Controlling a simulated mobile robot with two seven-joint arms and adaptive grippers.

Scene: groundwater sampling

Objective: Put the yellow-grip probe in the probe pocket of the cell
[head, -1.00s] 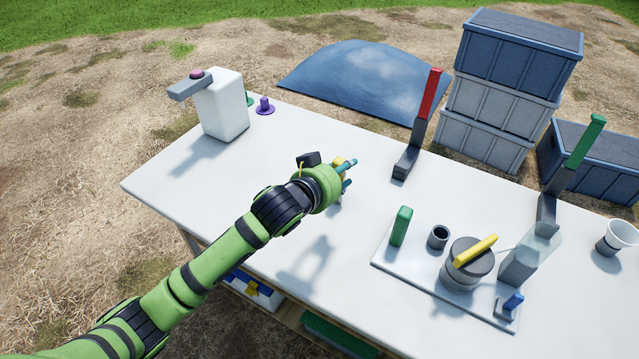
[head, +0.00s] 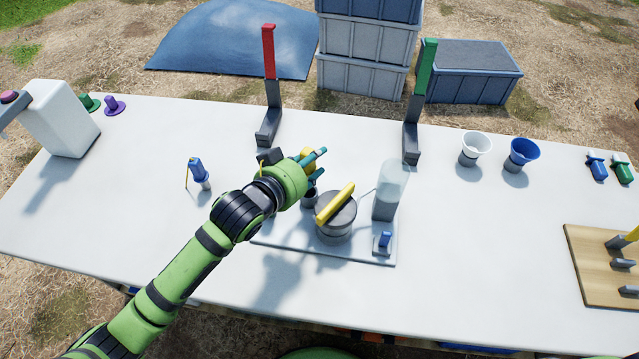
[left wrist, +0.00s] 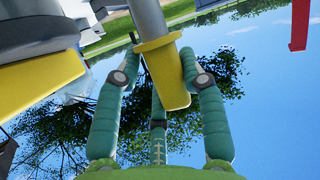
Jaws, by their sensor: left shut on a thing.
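My left gripper (head: 314,160) is shut on the yellow-grip probe, over the back left part of the cell's pale base plate (head: 350,253). In the left wrist view the probe's yellow grip (left wrist: 163,75) sits between the teal fingers, with its grey shaft running up out of the picture. On the plate stands a round grey pot (head: 337,226) with a yellow bar (head: 335,203) across its lid. A small dark cylindrical holder (head: 309,199) stands left of it, partly hidden below the hand. My right gripper is not in view.
A clear bottle (head: 389,190) and small blue block (head: 384,240) stand on the plate's right side. Red-topped (head: 269,60) and green-topped (head: 425,70) posts rise behind. A blue-handled tool (head: 198,173) stands left of my arm. Cups (head: 474,148) stand right; the table between is clear.

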